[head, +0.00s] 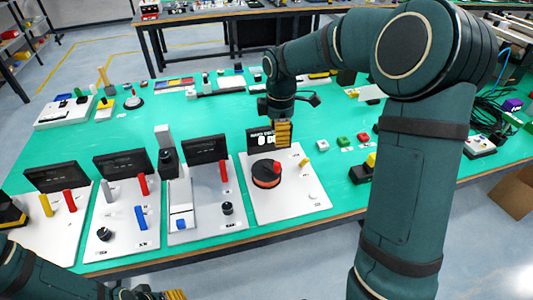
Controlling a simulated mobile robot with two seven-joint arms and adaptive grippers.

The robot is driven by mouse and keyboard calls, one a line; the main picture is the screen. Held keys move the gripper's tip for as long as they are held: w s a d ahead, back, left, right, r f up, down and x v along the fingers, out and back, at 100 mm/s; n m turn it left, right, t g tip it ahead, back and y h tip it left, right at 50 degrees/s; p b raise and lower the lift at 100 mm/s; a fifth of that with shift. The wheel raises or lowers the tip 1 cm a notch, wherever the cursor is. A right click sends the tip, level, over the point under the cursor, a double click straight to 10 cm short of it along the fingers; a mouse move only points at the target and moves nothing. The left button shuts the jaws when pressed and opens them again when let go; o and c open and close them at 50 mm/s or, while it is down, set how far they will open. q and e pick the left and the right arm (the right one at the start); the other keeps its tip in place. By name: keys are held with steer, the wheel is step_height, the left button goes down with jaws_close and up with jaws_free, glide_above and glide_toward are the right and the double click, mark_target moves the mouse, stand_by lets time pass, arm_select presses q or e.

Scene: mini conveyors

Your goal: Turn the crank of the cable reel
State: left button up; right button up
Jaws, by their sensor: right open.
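The cable reel (266,182) is a dark round disc with an orange-red top, on a white panel at the right end of the front row. A small red knob (277,167) stands up at its far right edge and looks like the crank handle. My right gripper (283,146) has yellow fingers pointing down. It is open and empty, just behind the knob in the picture and apparently above the panel. Its fingers partly cover the panel's display (261,140). My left gripper (174,295) shows only a yellow tip at the bottom edge; its opening is hidden.
More white panels with dark screens, red and blue levers and black knobs stand left of the reel, such as the neighbouring panel (205,222). Small green and red blocks (343,141) lie to the right.

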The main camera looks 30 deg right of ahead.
mark_target(277, 164)
step_height(277, 164, down, 14)
steer(key=b, duration=0.3)
steer(key=shift+r, duration=0.15)
jaws_close()
